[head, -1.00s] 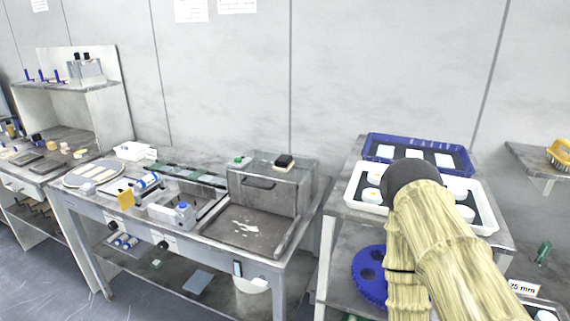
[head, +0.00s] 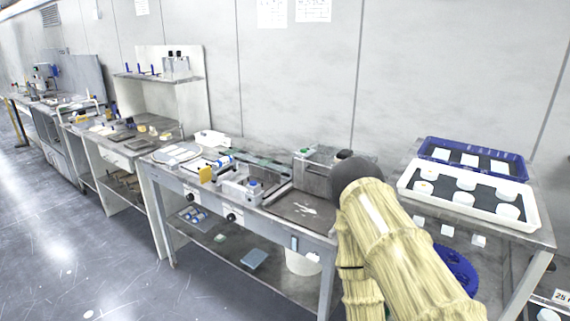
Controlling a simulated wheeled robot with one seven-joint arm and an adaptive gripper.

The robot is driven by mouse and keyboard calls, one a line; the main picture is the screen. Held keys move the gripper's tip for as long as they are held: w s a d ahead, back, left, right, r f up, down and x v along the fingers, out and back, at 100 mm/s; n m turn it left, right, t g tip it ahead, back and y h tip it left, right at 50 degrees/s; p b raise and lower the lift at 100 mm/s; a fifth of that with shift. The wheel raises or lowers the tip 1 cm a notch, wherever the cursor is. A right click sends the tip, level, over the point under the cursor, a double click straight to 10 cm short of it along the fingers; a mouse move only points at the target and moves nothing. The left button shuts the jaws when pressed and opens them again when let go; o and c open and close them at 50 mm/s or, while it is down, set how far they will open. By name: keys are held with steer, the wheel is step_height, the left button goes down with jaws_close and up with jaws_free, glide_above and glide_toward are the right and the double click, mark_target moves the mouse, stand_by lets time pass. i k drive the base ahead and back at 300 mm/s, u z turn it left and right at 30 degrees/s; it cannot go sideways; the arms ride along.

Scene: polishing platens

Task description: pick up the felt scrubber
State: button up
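I cannot make out the felt scrubber for certain in the head view. A small green and white piece (head: 305,151) lies on top of a grey box at the right end of the middle bench. My arm, in a pale yellow sleeve with a dark rounded end, covers the lower right middle of the view. My gripper does not show, so its state and what it holds are hidden.
The grey box (head: 312,178) stands on the middle bench (head: 272,206). A white tray (head: 408,181) of round white pucks and a blue tray (head: 428,150) sit on a stand at right. A bench with a shelf (head: 158,77) stands left. Open floor (head: 90,245) lies at lower left.

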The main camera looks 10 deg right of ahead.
mark_target(344, 153)
steer(key=u, duration=0.6)
steer(key=k, duration=0.85)
steer(key=u, duration=0.65)
steer(key=i, duration=1.25)
steer(key=z, duration=0.6)
steer(key=i, duration=1.15)
steer(key=z, duration=1.6)
steer(key=i, duration=0.6)
steer(key=z, duration=0.55)
